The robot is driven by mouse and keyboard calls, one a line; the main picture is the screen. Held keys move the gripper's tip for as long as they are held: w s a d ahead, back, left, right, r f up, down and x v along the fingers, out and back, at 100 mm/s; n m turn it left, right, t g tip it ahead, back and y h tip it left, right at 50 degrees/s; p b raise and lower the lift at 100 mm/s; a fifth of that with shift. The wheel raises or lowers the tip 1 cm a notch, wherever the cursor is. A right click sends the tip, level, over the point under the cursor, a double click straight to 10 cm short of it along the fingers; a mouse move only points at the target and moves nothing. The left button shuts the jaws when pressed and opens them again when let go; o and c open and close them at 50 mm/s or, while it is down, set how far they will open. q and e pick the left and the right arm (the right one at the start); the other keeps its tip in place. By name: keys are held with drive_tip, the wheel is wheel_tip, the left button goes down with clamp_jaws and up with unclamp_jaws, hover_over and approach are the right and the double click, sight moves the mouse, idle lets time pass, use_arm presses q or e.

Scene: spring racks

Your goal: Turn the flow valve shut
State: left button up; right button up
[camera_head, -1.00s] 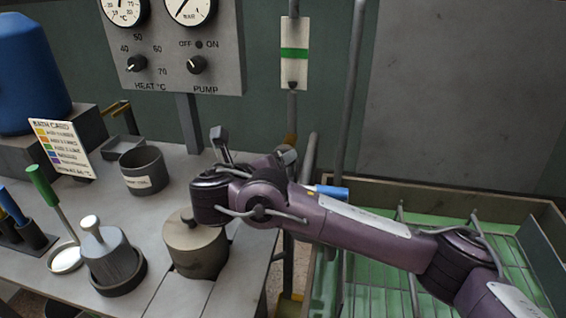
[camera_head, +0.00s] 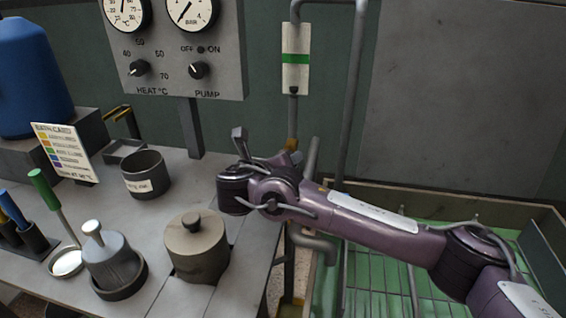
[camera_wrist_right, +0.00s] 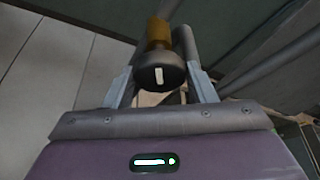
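In the right wrist view the flow valve shows as a round dark knob (camera_wrist_right: 161,76) with a white mark on its face and a brass stem (camera_wrist_right: 158,32) behind it. The two fingers of my right gripper (camera_wrist_right: 162,88) stand on either side of the knob; whether they press on it cannot be told. In the head view my right arm comes in from the right and largely hides the gripper and knob. A bit of brass (camera_head: 292,145) shows on the pipe just behind the wrist. My left gripper is not in view.
A vertical flow tube with a green band (camera_head: 295,58) stands above the brass. A gauge panel (camera_head: 170,85) is at the upper left. A lidded pot (camera_head: 197,248), a grey cup (camera_head: 146,174) and tools stand on the bench. A green rack tray (camera_head: 380,290) lies below my arm.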

drive_tip(key=shift+m+y, duration=0.3)
drive_tip(key=shift+c, duration=0.4)
drive_tip(key=shift+d+m+y, duration=0.1)
drive_tip(key=shift+m+y, duration=0.6)
drive_tip(key=shift+m, duration=0.5)
drive_tip(key=o, duration=0.8)
drive_tip(key=shift+o, duration=0.7)
use_arm(q)
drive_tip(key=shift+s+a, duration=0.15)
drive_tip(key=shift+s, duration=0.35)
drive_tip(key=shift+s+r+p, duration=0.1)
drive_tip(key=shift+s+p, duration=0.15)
drive_tip(key=shift+p, duration=0.1)
use_arm(e)
drive_tip(key=shift+w, duration=0.1)
